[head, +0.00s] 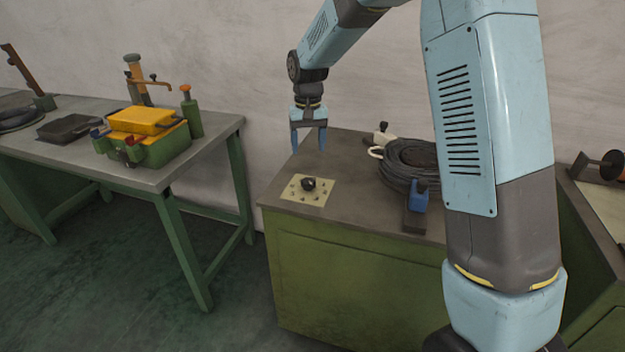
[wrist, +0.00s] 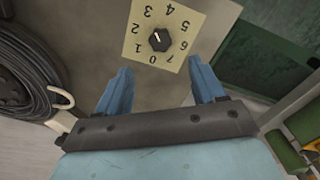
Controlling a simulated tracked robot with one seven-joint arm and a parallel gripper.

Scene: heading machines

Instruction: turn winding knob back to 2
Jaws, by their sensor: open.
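The winding knob (head: 308,184) is small and black on a pale square dial plate (head: 296,195) lying on the green cabinet's top. In the wrist view the knob (wrist: 160,41) sits amid digits 0 to 7 on the plate (wrist: 190,14). Its white pointer mark aims up-left, roughly between 2 and 3, seemingly nearer 3. My gripper (head: 308,150) is open and empty, pointing down above the cabinet top, behind the knob in the head view. In the wrist view its two blue fingers (wrist: 159,68) are spread wide, apart from the knob, which lies beyond their tips.
A coil of dark hose (head: 408,163) and a blue-topped block (head: 417,205) stand on the cabinet right of the dial. A workbench (head: 80,165) at left carries a green and yellow box (head: 140,122). The cabinet top around the dial is clear.

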